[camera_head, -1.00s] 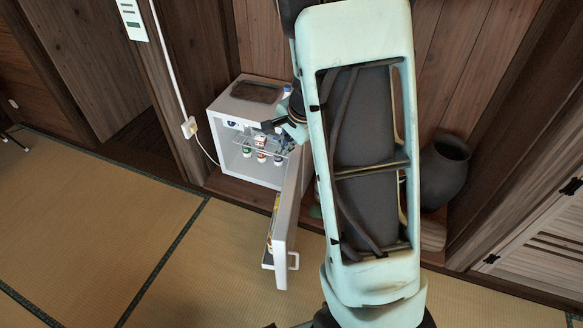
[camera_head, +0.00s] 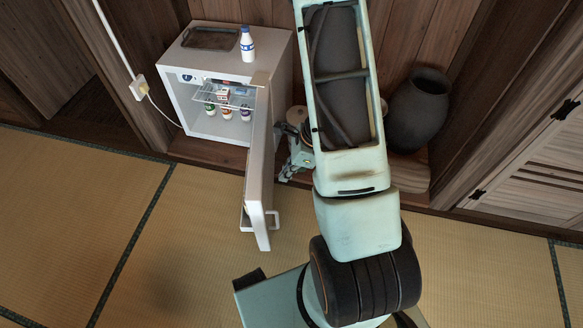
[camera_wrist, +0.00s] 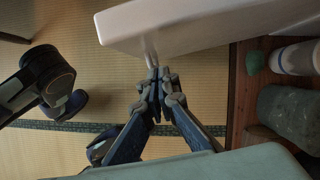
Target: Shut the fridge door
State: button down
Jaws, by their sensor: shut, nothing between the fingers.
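The small white fridge (camera_head: 176,96) stands against the wood wall at the upper left in the head view. Its door (camera_head: 260,165) is wide open, swung out toward me over the tatami. The door handle (camera_head: 276,221) is near its free end, on the outer face. My gripper (camera_head: 294,168) is on the right, outer side of the door, partly hidden by my arm. In the wrist view my gripper (camera_wrist: 157,92) is shut and empty, just below the white door (camera_wrist: 200,25). The handle (camera_wrist: 150,50) lies just beyond the fingertips; whether they touch is unclear.
A bottle (camera_head: 246,44) and a dark tray (camera_head: 211,39) stand on top of the fridge. Several small bottles and cartons are inside. A dark pot (camera_head: 418,110) stands to the right on a wooden ledge. The tatami (camera_head: 90,190) at the left is clear.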

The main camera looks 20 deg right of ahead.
aim_at(260, 170)
jog(key=shift+w+a+f, duration=0.25)
jog(key=shift+w+a, duration=0.05)
jog(key=shift+a, duration=0.4)
jog(key=shift+w+a+f, duration=0.25)
jog(key=shift+w+a, duration=0.05)
jog(key=shift+a, duration=0.4)
jog(key=shift+w+a+f, duration=0.25)
jog(key=shift+w+a, duration=0.05)
jog(key=shift+a, duration=0.4)
jog(key=shift+a, duration=0.1)
